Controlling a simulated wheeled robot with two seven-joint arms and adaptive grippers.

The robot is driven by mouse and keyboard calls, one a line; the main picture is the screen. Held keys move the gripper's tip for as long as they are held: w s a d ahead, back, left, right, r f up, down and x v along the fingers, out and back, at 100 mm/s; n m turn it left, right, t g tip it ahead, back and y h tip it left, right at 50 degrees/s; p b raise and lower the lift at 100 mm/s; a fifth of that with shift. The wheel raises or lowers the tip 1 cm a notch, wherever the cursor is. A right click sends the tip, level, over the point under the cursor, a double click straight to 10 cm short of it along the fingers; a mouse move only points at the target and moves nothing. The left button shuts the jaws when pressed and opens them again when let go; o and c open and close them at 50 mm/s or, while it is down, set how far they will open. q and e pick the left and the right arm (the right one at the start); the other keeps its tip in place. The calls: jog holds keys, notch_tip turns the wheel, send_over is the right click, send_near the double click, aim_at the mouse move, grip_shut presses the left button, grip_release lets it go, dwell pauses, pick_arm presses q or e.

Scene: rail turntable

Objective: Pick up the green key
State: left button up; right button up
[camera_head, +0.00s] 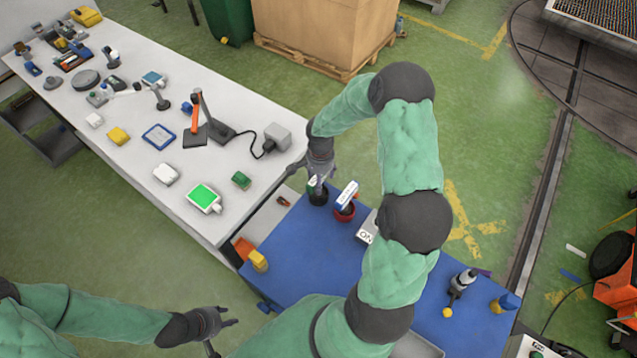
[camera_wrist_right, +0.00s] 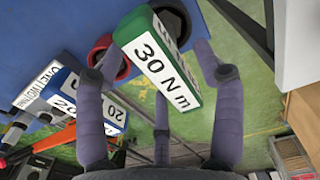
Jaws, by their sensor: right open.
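The green key, a block with green sides and a white face reading "30 N m", (camera_wrist_right: 158,62) is between the spread fingers of my right gripper (camera_wrist_right: 155,85) in the right wrist view, with no clear grip on it. In the head view its green and white top (camera_head: 313,184) shows at a dark cup on the blue table, just below my right gripper (camera_head: 322,170). My left gripper (camera_head: 222,330) is open and empty at the lower left, away from the key.
Close beside it, a blue and white key (camera_head: 348,193) stands in a red cup (camera_head: 343,212). A white lettered box (camera_head: 367,229) is on the blue table (camera_head: 310,250). The white bench (camera_head: 225,165) holds several tools. The blue table's middle is fairly clear.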

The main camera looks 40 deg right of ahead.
jog(key=shift+d+f, duration=0.1)
jog(key=shift+f, duration=1.2)
jog(key=shift+w, duration=0.1)
grip_shut()
